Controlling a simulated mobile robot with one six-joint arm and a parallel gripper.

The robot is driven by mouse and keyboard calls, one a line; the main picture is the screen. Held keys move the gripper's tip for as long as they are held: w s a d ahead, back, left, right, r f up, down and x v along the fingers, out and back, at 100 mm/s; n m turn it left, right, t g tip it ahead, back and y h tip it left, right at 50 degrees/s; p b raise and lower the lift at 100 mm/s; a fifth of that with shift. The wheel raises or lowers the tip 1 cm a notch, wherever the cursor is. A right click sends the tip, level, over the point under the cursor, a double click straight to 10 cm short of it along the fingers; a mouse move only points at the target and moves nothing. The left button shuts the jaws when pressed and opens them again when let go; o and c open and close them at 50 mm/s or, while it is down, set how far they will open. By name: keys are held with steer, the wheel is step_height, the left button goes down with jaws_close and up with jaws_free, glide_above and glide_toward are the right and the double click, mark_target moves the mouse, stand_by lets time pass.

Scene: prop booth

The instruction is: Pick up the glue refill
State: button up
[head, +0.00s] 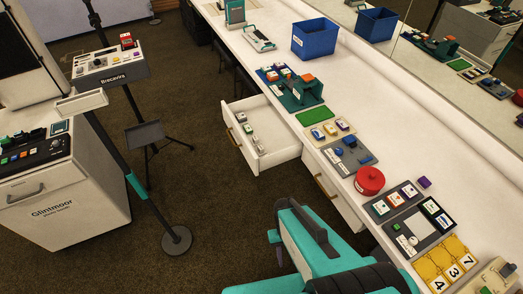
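I cannot tell which item is the glue refill; labels are too small to read. Small blocks (249,129) lie in a row in the open drawer (277,160) under the long white counter. Other small labelled blocks stand on the counter: several on a dark tray (379,209), a few on a beige tray (316,135), and a purple one (424,182) by itself. Teal and dark parts of my arm fill the bottom middle. My gripper's fingertips do not show.
A red round tin (369,181), yellow number tiles (445,262) and a blue bin (315,38) stand on the counter (410,125). A mirror runs behind it. A stand (176,239) and white cabinet (65,195) are left; carpet between is clear.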

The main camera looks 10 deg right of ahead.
steer(key=f+b, duration=0.4)
steer(key=b, duration=0.1)
steer(key=shift+s+f, duration=0.3)
steer(key=shift+f, duration=0.1)
steer(key=shift+s, duration=0.1)
steer(key=shift+c, duration=0.2)
